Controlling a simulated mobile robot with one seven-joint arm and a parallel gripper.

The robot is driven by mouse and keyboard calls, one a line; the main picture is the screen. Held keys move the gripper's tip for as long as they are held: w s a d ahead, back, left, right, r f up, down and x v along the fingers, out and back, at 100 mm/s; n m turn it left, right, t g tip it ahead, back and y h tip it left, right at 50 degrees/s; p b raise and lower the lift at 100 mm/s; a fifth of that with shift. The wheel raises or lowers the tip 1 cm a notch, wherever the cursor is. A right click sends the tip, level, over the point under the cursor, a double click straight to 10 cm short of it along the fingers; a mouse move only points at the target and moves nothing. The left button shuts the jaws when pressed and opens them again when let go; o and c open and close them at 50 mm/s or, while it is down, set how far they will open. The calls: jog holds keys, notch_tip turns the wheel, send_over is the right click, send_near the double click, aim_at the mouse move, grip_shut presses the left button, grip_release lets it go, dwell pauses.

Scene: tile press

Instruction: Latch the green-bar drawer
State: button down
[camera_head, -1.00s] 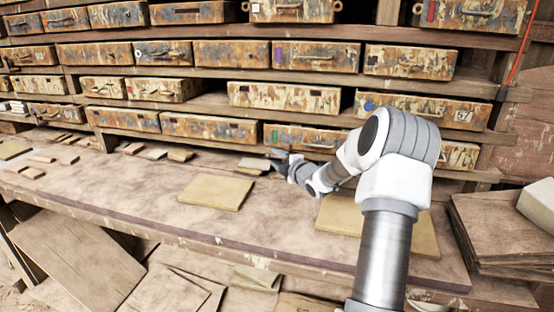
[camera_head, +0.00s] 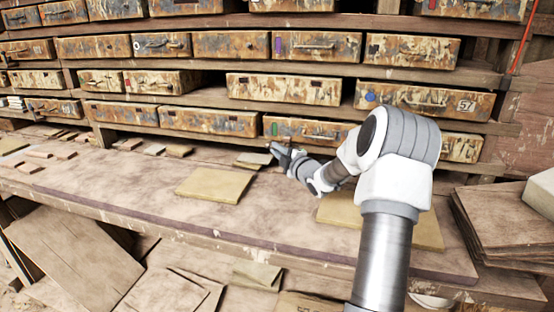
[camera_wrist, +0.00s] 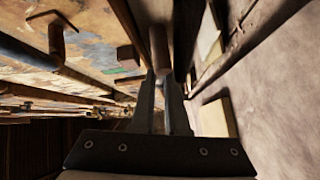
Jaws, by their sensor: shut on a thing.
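The green-bar drawer (camera_head: 308,129) is in the lowest row, with a green mark at the left of its rusty, paint-worn front. It looks flush or nearly so with its neighbours. My gripper (camera_head: 277,149) is low at the left part of this front, just above the bench. In the wrist view its two fingers (camera_wrist: 162,78) are closed on a brown cylindrical peg (camera_wrist: 159,45) beside the drawer front (camera_wrist: 90,35). A small brown block (camera_wrist: 128,56) sits left of the peg. The drawer's bar handle (camera_wrist: 58,45) stands out further left. Whether the latch is engaged cannot be seen.
The bench (camera_head: 130,185) runs below the drawers, with a yellowish tile (camera_head: 214,185) and another partly behind my arm. A greyish tile (camera_head: 255,158) lies close left of my gripper. Stacked boards (camera_head: 505,240) stand at right. Other drawers fill the shelves above.

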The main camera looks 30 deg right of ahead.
jog(key=m+t+b, duration=0.1)
jog(key=b, duration=0.1)
jog(key=m+b, duration=0.1)
jog(key=b, duration=0.1)
jog(key=shift+s+r+t, duration=0.1)
jog(key=shift+r+t, duration=0.15)
jog(key=shift+t, duration=0.15)
jog(key=c, duration=0.9)
grip_release()
jog(key=shift+s, duration=0.1)
jog(key=s, duration=0.5)
jog(key=s+f, duration=0.1)
jog(key=s, duration=0.5)
jog(key=s+f+p, duration=0.1)
jog(key=s, duration=0.5)
jog(key=shift+a+f, duration=0.25)
jog(key=shift+a, duration=0.15)
